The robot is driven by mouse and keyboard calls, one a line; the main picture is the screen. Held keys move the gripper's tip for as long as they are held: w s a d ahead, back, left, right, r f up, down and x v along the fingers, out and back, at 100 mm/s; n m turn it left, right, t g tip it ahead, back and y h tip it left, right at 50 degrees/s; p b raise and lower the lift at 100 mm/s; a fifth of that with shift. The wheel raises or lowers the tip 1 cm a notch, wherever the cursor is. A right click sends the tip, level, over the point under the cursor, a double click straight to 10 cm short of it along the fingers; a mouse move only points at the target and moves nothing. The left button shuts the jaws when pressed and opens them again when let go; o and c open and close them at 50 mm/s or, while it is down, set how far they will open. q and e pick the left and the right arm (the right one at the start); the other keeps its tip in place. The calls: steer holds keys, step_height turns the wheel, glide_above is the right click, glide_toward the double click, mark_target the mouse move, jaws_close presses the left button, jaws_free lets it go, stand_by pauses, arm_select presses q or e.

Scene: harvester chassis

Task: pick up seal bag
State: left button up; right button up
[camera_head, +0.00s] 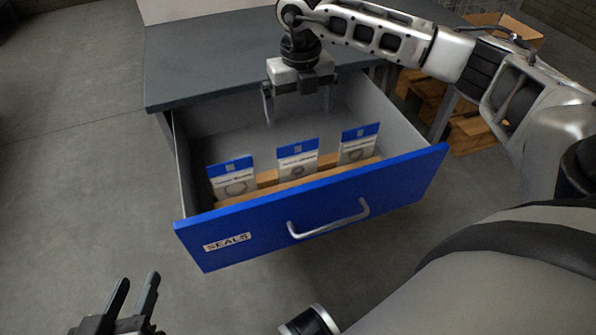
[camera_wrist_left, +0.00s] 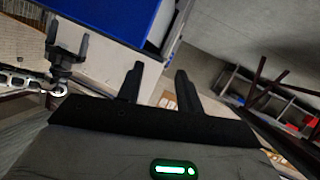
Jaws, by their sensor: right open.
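Three seal bags with blue tops and a ring pictured on white stand in a row in the open drawer: a left bag (camera_head: 232,182), a middle bag (camera_head: 298,162) and a right bag (camera_head: 358,146). The blue drawer (camera_head: 395,185) is labelled SEALS. My right gripper (camera_head: 298,108) points down over the back of the drawer, fingers wide apart and empty, behind and above the bags. My left gripper (camera_head: 134,300) is low at the bottom left, outside the drawer, fingers apart and empty. Its fingers also show apart in the left wrist view (camera_wrist_left: 160,85).
A wooden strip (camera_head: 268,178) runs by the bags. The drawer has a silver handle (camera_head: 328,222) in front. A dark-topped workbench (camera_head: 200,60) stands behind it. Wooden pallets (camera_head: 470,130) and a cardboard box (camera_head: 510,28) are at the right. The floor at left is clear.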

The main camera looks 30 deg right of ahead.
mark_target(298, 154)
step_height(298, 154, down, 8)
steer(key=shift+a+f+b, duration=0.1)
steer(key=shift+f+b, duration=0.1)
steer(key=shift+b, duration=0.85)
steer(key=shift+f+b, duration=0.35)
steer(key=shift+f, duration=0.25)
step_height(298, 154, down, 4)
steer(key=shift+a+r+b, duration=0.15)
steer(key=shift+b, duration=0.7)
steer(key=shift+w+f, duration=0.1)
steer(key=shift+f, duration=0.1)
arm_select(q)
steer(key=shift+w+d+r+n+t+h, duration=0.25)
steer(key=shift+d+r+n+t+h, duration=0.5)
steer(key=shift+r+h, duration=0.2)
arm_select(e)
steer(key=shift+r, duration=0.1)
steer(key=c, duration=0.7)
